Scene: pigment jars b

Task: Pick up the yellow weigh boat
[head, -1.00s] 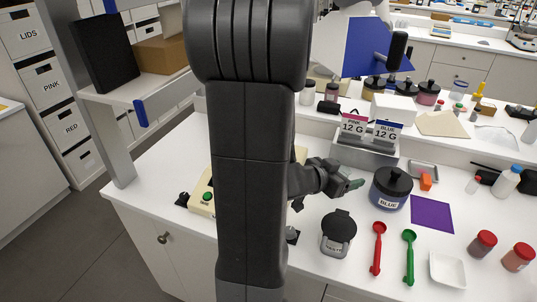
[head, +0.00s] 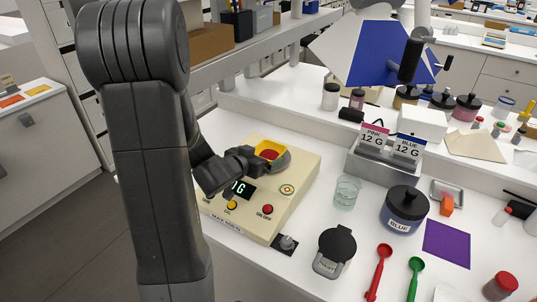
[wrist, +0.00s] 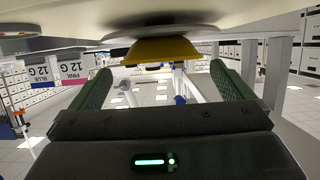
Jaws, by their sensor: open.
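The yellow weigh boat (head: 284,160) sits on the cream scale (head: 300,177) in the head view, with red contents inside. It also shows in the wrist view (wrist: 160,52), where the picture is upside down. My gripper (head: 254,159) is at the near left side of the boat. In the wrist view its green-padded fingers (wrist: 160,80) are spread apart, with the boat ahead between their tips. No contact between the fingers and the boat can be made out. My wrist hides part of the scale's display and the boat's near side.
A glass beaker (head: 346,192), a blue-labelled jar (head: 406,212) and a black-lidded pot (head: 336,251) stand right of the scale. Behind them is a grey rack (head: 384,168) with pink and blue "12 G" cards. Red (head: 378,272) and green (head: 413,280) spoons lie at front right.

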